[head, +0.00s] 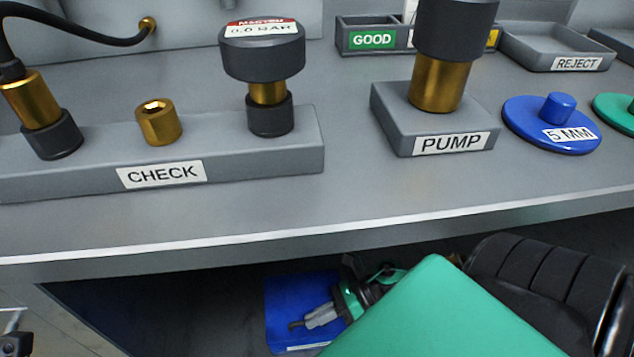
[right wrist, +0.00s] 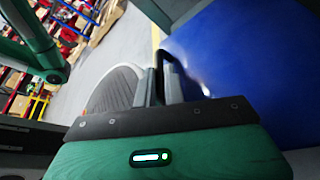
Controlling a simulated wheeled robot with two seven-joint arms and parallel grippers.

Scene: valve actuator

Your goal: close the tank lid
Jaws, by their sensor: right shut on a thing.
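A blue panel (head: 283,292), which I take to be the tank lid, shows below the bench edge in the head view, partly hidden behind my right arm. In the right wrist view a glossy blue surface (right wrist: 235,50) fills the right side. My right gripper (head: 298,324) is in front of the blue panel in the head view. In the right wrist view the gripper (right wrist: 163,85) is shut at a thin dark bar, apparently a handle, beside the blue surface. The grip itself is small and dark. How far the lid is open cannot be told.
The grey bench carries the CHECK block (head: 240,152) with brass fittings, the PUMP block (head: 400,115), a blue 5 MM disc (head: 525,112), a GOOD box (head: 350,25) and a REJECT tray (head: 540,57). The bench's front edge (head: 200,246) lies above my right gripper in the picture.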

